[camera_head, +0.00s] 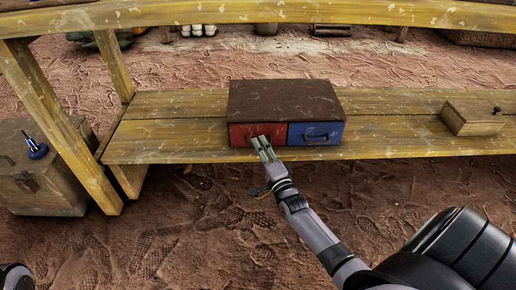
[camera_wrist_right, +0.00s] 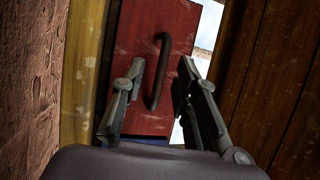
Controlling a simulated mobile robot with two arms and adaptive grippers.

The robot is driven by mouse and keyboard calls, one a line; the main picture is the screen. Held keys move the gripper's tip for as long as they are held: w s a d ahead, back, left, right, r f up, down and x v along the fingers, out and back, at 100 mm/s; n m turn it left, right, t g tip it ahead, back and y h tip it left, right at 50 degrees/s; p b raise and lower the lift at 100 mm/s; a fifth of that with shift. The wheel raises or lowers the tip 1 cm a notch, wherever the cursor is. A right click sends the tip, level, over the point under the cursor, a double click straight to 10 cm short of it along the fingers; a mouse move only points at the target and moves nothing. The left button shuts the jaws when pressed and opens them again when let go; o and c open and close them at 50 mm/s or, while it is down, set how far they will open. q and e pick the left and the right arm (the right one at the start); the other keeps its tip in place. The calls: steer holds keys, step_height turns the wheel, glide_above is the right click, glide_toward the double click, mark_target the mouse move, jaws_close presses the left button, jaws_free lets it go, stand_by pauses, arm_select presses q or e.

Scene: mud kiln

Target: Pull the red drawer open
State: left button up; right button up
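A brown box with two drawer fronts (camera_head: 285,99) sits on the low wooden shelf. Its left front is the red drawer (camera_head: 240,135), which looks flush with the box. In the right wrist view, the red drawer (camera_wrist_right: 181,30) has a dark curved handle (camera_wrist_right: 158,72). My right gripper (camera_head: 262,143) is in front of the red drawer. In the right wrist view its open fingers (camera_wrist_right: 160,95) are on either side of the handle, with gaps; contact is not visible. The blue drawer (camera_head: 328,130) is beside the red one. My left gripper is not visible.
The yellow wooden shelf (camera_head: 390,135) has free room on both sides of the box. A small wooden box (camera_head: 474,117) stands at its right end. A wooden post (camera_head: 62,125) and a wooden chest (camera_head: 40,185) are at the left.

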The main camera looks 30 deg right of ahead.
steer(key=shift+x, duration=1.05)
jaws_close()
